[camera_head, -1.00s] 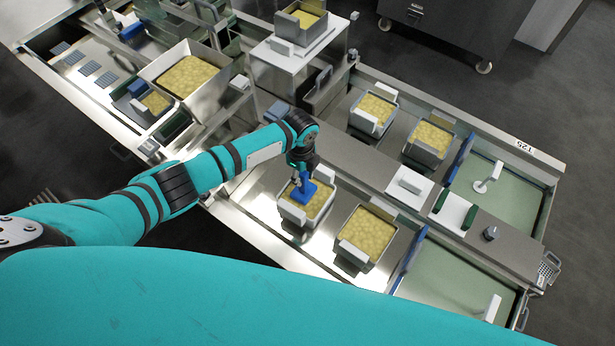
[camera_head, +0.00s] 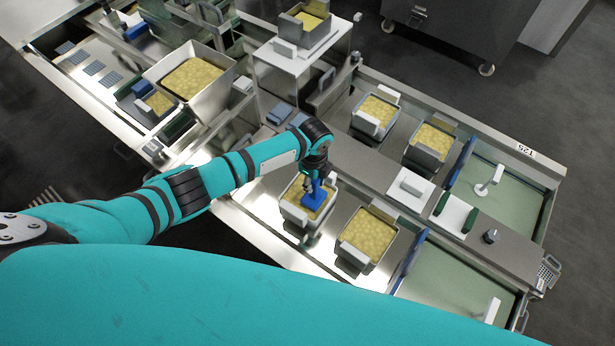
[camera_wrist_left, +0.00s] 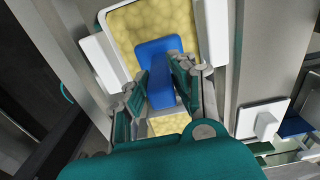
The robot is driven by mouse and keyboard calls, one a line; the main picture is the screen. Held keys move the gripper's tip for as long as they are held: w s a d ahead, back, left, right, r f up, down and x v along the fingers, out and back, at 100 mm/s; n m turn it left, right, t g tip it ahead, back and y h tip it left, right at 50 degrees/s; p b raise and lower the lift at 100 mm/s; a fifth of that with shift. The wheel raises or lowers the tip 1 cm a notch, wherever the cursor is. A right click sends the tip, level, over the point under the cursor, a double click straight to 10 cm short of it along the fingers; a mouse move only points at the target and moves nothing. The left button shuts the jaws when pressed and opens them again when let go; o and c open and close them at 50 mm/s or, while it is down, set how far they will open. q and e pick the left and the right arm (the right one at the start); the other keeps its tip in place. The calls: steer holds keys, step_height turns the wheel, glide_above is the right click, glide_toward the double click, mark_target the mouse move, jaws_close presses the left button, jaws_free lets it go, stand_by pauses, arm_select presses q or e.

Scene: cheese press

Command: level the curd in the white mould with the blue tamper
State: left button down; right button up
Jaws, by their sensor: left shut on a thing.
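The white mould (camera_head: 291,214) holds yellow curd (camera_head: 296,190) and stands on the near steel bench. My left gripper (camera_head: 312,184) is shut on the blue tamper (camera_head: 314,199), whose flat blue head is over the right part of the curd. In the left wrist view the gripper fingers (camera_wrist_left: 150,92) close on the tamper's handle (camera_wrist_left: 160,85), and the head (camera_wrist_left: 158,48) lies over the curd (camera_wrist_left: 120,25). I cannot tell whether the head touches the curd. The right gripper is not in view.
A steel mould with curd (camera_head: 368,236) stands to the right of the white mould. Behind are a mould with a white block (camera_head: 378,112) and a steel mould (camera_head: 428,144). A large curd tray (camera_head: 193,78) is at upper left. Green trays at right are mostly clear.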

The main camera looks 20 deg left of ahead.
arm_select(q)
steer(key=shift+r, duration=0.1)
step_height(320, 180, up, 10)
steer(key=p, duration=0.9)
steer(key=shift+p, duration=0.4)
